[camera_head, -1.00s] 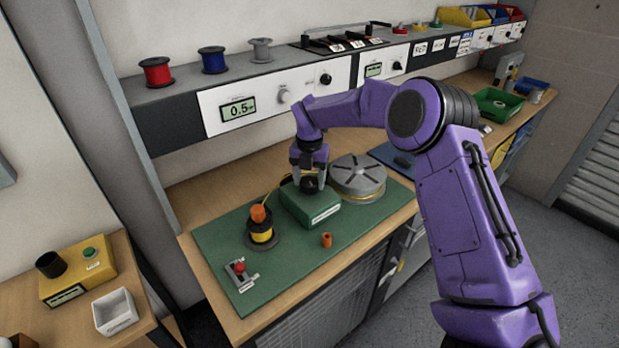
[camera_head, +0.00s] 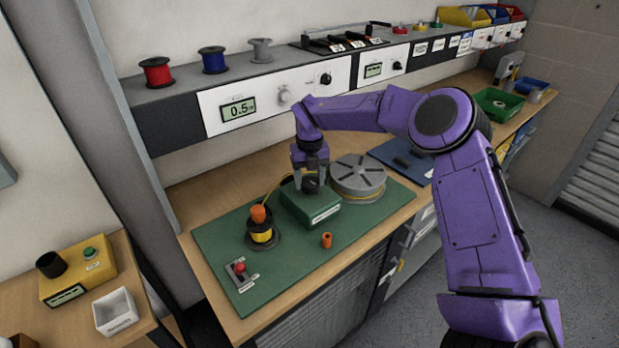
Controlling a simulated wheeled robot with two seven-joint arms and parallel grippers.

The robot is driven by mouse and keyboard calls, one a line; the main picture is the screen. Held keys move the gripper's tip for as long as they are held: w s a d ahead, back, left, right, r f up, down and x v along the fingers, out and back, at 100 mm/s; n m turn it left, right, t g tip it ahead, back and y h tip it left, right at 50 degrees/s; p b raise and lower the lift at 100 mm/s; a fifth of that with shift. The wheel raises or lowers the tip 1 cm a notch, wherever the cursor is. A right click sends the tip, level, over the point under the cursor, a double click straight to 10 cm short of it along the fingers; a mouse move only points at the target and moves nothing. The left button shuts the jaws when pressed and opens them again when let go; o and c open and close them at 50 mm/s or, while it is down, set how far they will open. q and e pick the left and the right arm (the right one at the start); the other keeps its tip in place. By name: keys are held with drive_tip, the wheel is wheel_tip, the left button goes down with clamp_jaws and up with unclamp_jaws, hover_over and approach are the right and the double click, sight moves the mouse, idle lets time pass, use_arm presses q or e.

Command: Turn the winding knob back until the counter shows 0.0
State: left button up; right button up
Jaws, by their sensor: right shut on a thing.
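My right gripper (camera_head: 311,182) points down onto the top of a green box (camera_head: 309,209) on the green mat. It is shut on a dark round knob (camera_head: 311,186), which its fingers partly cover. The box's front has a white label or display (camera_head: 325,214), too small to read. A lit display (camera_head: 238,109) on the white wall panel reads about 0.5, beside a grey knob (camera_head: 284,96) that nothing touches. Which of these is the task's counter I cannot tell for certain. My left gripper is not in view.
A grey slotted disc (camera_head: 358,176) stands close right of the box. A yellow-wound spool with an orange top (camera_head: 258,215) stands left. An orange cylinder (camera_head: 327,240) and a red-button part (camera_head: 239,270) are on the mat (camera_head: 290,265). The mat's front is mostly clear.

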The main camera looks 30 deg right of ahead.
sight(310, 181)
drive_tip(key=n+p, duration=0.2)
drive_tip(key=n, duration=0.4)
drive_tip(key=shift+r+n, duration=0.1)
drive_tip(key=shift+n, duration=0.2)
drive_tip(key=n+p, duration=0.1)
drive_tip(key=n, duration=0.5)
drive_tip(key=shift+p, duration=0.35)
drive_tip(key=o, duration=1.1)
drive_tip(key=shift+c, duration=0.2)
drive_tip(key=shift+r, duration=0.3)
wheel_tip(310, 181, up, 10)
drive_tip(key=b, duration=0.2)
